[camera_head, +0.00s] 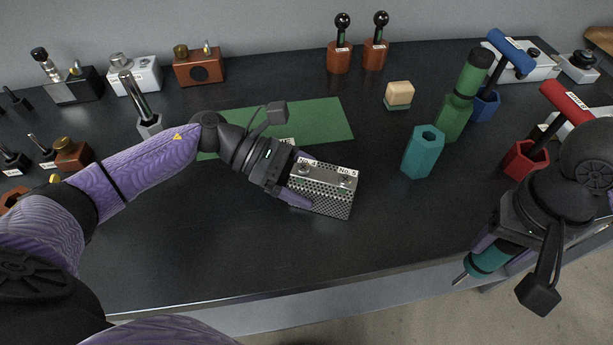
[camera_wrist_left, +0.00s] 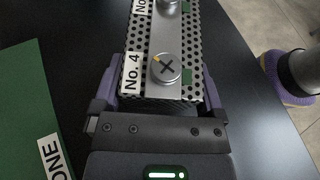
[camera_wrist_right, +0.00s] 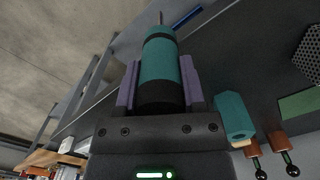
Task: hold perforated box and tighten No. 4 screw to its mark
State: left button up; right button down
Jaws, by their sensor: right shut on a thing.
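The perforated box (camera_head: 335,203) stands on the dark table, with screws labelled No. 4 and No. 5 on its top plate. My left gripper (camera_head: 300,183) has its fingers on both sides of the box at the No. 4 end. In the left wrist view, the No. 4 screw (camera_wrist_left: 163,67) shows a cross slot, an orange mark on its head and a green mark (camera_wrist_left: 188,76) on the plate beside it. My right gripper (camera_wrist_right: 158,90) is shut on a teal screwdriver (camera_wrist_right: 159,58). The screwdriver's tip points down-left in the head view, near the table's front edge, apart from the box.
A teal hexagonal holder (camera_head: 421,155) stands right of the box. A green screwdriver (camera_head: 462,100), a blue holder (camera_head: 485,106) and a red holder (camera_head: 524,161) stand further right. A green mat (camera_head: 320,122) lies behind the box. The table in front of it is clear.

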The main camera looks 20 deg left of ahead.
pick_arm(q)
jog(key=shift+o, duration=0.2)
jog(key=shift+r, duration=0.25)
dwell(0.3)
jog(key=c, duration=1.3)
jog(key=shift+o, duration=0.2)
